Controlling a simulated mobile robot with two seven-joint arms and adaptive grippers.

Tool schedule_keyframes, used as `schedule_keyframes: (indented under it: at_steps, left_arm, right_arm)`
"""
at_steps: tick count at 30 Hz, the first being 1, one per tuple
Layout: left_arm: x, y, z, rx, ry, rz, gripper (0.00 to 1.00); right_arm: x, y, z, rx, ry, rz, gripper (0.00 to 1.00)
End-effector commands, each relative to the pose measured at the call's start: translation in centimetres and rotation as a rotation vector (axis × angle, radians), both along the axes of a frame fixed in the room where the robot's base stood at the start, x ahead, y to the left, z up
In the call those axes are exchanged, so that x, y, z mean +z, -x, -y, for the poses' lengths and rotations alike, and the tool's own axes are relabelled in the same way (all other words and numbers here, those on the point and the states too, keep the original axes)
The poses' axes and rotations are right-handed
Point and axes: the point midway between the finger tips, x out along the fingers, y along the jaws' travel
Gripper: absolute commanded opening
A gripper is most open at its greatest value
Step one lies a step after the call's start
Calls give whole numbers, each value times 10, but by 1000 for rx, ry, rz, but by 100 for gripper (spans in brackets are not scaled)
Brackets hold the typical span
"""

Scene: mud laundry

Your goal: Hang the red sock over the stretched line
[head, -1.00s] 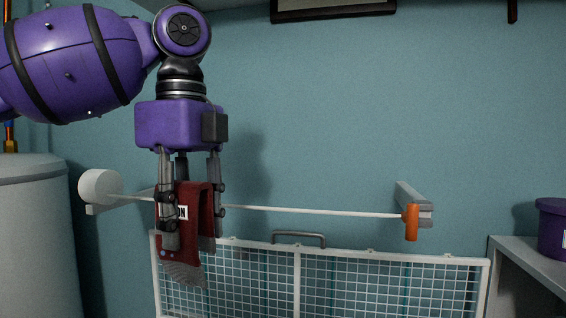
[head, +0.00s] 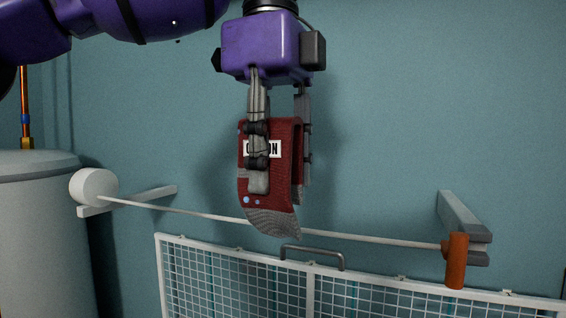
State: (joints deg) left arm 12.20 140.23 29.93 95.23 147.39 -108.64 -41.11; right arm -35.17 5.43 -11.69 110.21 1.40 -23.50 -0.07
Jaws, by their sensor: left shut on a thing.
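The red sock (head: 285,140) has a white label with dark letters and a grey toe. It hangs folded from my left gripper (head: 280,188), which points down and is shut on it. The stretched line (head: 380,240) is a thin pale cord running from a white round drum (head: 93,187) at the left to an orange post (head: 456,262) at the right. The sock's front toe overlaps the line near its middle, while its shorter back flap ends above the line in the picture. Whether they touch is unclear. My right gripper is not in view.
A white wire-grid rack (head: 220,280) with a grey handle (head: 312,252) stands below the line. A grey wall bracket (head: 462,222) is behind the orange post. A pale tank (head: 40,230) fills the lower left. The blue wall to the right of the gripper is clear.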

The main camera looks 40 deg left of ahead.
Motion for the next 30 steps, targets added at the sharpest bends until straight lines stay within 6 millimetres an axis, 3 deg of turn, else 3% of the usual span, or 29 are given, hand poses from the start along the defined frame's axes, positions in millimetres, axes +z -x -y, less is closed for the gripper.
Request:
schedule_keyframes:
  at_steps: [6,18,30]
  left_arm:
    - [-1,-16,-5,2,0,-3,14]
    - [-3,-48,-15,1,-1,-4,14]
    - [-3,-79,-25,1,-1,-4,14]
  right_arm:
    - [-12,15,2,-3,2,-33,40]
    - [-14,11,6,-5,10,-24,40]
    - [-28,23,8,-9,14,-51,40]
